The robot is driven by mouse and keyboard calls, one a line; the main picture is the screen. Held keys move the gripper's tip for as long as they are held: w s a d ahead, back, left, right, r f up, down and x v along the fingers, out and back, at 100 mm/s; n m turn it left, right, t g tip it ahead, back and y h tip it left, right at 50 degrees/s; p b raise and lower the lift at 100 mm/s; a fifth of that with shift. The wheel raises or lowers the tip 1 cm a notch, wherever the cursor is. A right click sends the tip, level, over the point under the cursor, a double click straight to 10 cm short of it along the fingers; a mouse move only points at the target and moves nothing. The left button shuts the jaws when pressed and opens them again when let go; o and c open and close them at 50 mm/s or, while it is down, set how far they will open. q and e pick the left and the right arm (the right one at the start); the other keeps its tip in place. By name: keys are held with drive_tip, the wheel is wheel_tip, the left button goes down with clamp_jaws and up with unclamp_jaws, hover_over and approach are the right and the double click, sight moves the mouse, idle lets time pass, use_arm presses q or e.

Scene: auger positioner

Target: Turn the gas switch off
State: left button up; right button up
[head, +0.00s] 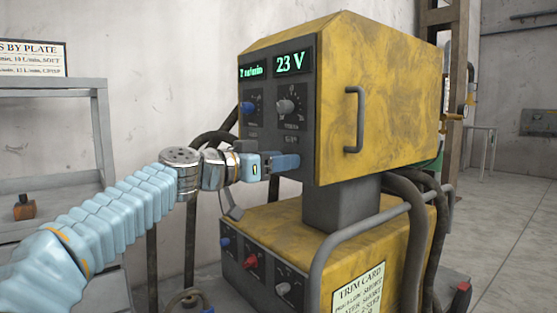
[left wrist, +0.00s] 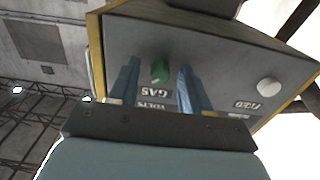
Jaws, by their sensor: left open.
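The gas switch (left wrist: 159,70) is a small green knob on the dark front panel, beside an upside-down GAS label in the left wrist view. My left gripper (left wrist: 158,66) is open, with one blue finger on each side of the switch. I cannot tell whether the fingers touch it. In the head view my left gripper (head: 287,162) reaches the lower front panel of the yellow machine (head: 385,95) from the left. The switch is hidden behind the gripper there. My right gripper is in neither view.
Above the gripper are a blue knob (head: 248,107), a grey knob (head: 286,106) and a lit 23 V display (head: 291,63). A pale knob (left wrist: 268,87) sits on the panel. A lower yellow cabinet (head: 340,235) with a red knob (head: 251,262) and thick hoses (head: 415,235) stand below.

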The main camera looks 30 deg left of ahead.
use_arm(q)
clamp_jaws()
drive_tip(key=shift+n, duration=0.3)
drive_tip(key=n+p, duration=0.1)
drive_tip(key=n, duration=1.6)
drive_tip(key=shift+a+f, duration=0.1)
drive_tip(key=shift+a, duration=0.05)
idle(0.5)
